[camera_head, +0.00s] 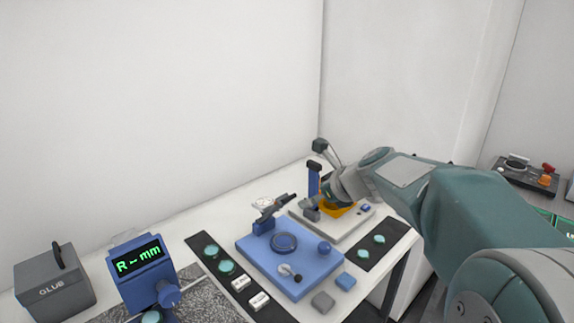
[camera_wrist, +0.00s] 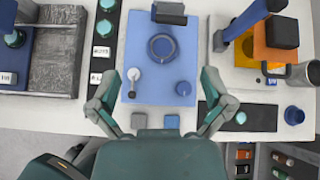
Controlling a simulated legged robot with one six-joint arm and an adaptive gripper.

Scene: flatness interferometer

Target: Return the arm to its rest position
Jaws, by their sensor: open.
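My arm (camera_head: 480,215) reaches in from the right in the head view and is stretched out over the table.
An orange part (camera_wrist: 274,42) stands on a pale base at right.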

